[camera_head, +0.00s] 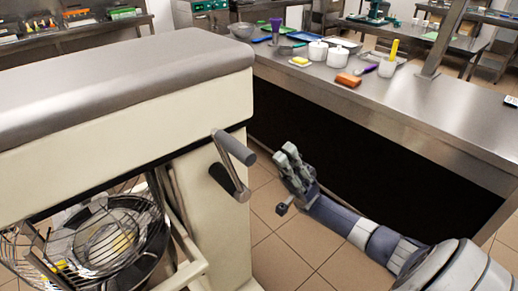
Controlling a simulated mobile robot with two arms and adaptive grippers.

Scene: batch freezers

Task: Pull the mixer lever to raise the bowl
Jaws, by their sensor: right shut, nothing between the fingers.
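The large cream mixer with a grey top (120,85) fills the left side of the head view. Its lever (234,147), a crank with a grey cylindrical handle, sticks out from the mixer's side. A wire guard (105,243) sits over the bowl (158,240) below the mixer head, at the lower left. My right gripper (287,158) is shut and empty. It shows a little to the right of the lever and apart from it. Its arm comes in from the lower right. My left gripper is not in view.
A steel counter (400,105) runs along the right behind my right arm, holding white pots (337,56), an orange block (348,80) and other small items. Tiled floor (280,262) lies open between mixer and counter. More worktables stand behind.

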